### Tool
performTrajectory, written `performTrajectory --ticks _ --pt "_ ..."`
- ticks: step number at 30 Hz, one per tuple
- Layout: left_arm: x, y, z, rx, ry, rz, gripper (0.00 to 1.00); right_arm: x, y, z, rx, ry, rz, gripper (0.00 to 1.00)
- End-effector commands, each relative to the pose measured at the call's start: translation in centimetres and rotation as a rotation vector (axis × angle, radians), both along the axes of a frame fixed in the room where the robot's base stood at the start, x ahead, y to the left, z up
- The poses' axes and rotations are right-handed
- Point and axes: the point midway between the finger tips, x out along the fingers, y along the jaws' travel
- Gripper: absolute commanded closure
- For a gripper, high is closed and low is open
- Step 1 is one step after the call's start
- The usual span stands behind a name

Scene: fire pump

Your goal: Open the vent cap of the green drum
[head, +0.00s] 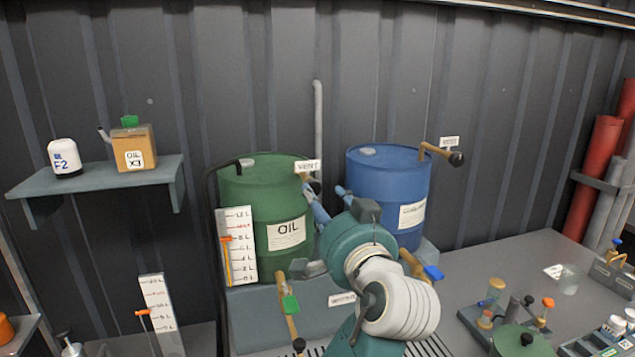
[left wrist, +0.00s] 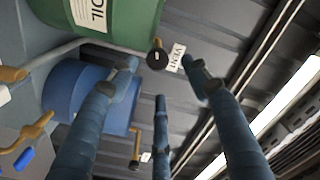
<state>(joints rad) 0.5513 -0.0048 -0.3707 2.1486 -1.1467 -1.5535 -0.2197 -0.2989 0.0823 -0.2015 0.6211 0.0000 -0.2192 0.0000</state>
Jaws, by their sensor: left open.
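The green drum (head: 262,210), labelled OIL, stands upright in the middle of the head view. Its brass vent pipe at the top right ends in a dark round vent cap (head: 314,187) beside a white VENT tag (head: 307,167). In the left wrist view the cap (left wrist: 157,58) faces me, with the green drum (left wrist: 130,18) at the top. My left gripper (head: 323,189) is open, its fingers pointing at the cap. In the left wrist view its fingers (left wrist: 161,78) spread around the cap's place in the picture; I see no clear contact. My right gripper is not in view.
A blue drum (head: 385,190) stands close on the right, with its own brass pipe and dark cap (head: 456,159). A level gauge board (head: 238,248) stands before the green drum. Brass taps with green (head: 290,303) and blue (head: 433,272) handles stick out below.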

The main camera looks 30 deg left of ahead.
Motion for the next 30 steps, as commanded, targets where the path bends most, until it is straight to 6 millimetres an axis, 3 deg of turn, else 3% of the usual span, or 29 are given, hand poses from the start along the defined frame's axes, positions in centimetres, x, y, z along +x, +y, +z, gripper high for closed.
performTrajectory --ticks 5,12,17,24,30 --pt "2.4 2.9 0.5 0.006 0.005 0.004 0.52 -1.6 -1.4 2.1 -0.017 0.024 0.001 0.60" --pt "4.5 5.3 0.2 0.004 0.006 0.002 0.52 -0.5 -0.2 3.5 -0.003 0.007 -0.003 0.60" --pt "5.0 5.8 0.0 0.002 0.004 -0.001 0.52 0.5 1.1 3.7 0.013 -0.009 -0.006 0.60" --pt "5.0 5.8 0.0 0.002 0.004 -0.001 0.52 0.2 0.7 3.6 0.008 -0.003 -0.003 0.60" --pt "5.0 5.8 0.0 0.002 0.004 -0.001 0.92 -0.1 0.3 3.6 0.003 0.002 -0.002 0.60"
